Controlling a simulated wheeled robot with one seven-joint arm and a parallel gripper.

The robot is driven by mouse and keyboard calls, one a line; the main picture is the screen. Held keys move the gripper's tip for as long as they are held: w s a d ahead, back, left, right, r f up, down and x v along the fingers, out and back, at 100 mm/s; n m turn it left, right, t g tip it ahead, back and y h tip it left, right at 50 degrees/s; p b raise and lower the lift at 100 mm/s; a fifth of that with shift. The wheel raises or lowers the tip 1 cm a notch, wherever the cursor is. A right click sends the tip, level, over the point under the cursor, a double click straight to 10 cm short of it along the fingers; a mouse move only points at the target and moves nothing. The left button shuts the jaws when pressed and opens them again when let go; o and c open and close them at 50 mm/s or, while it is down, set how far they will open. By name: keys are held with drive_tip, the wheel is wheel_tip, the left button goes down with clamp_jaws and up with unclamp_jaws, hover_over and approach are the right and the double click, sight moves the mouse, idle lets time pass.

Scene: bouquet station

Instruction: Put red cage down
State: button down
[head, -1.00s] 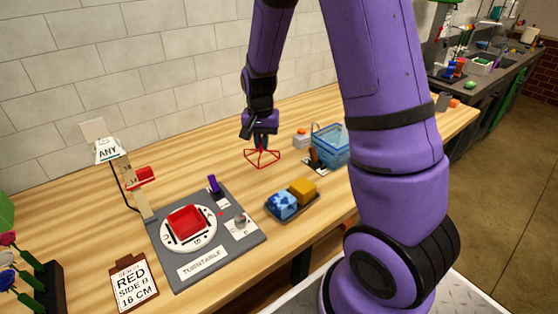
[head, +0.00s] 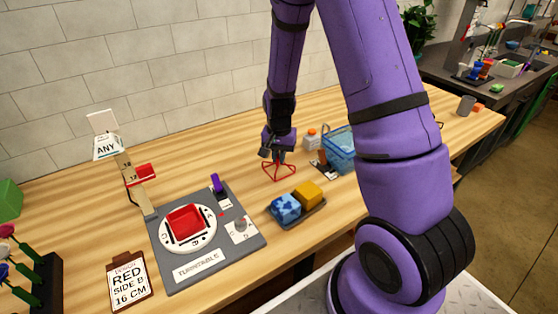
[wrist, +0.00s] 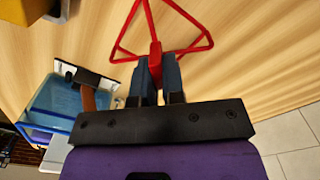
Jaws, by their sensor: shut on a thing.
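The red cage (head: 279,172) is a thin red wire frame with a narrow top and a wider base. My gripper (head: 277,153) is above it, shut on its top. In the wrist view, the gripper fingers (wrist: 157,80) close on the red stem of the cage (wrist: 154,45), and its wire loops spread out beyond the fingertips. The cage is low over the bare wooden table (head: 240,150); I cannot tell whether its base touches the wood.
A tray with a blue patterned block (head: 286,207) and a yellow block (head: 308,194) lies just in front. The turntable board (head: 215,258) with a red block (head: 185,219) is at left.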

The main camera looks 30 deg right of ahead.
drive_tip(key=shift+f, duration=0.9)
drive_tip(key=shift+f, duration=0.15)
drive_tip(key=c, duration=1.2)
unclamp_jaws()
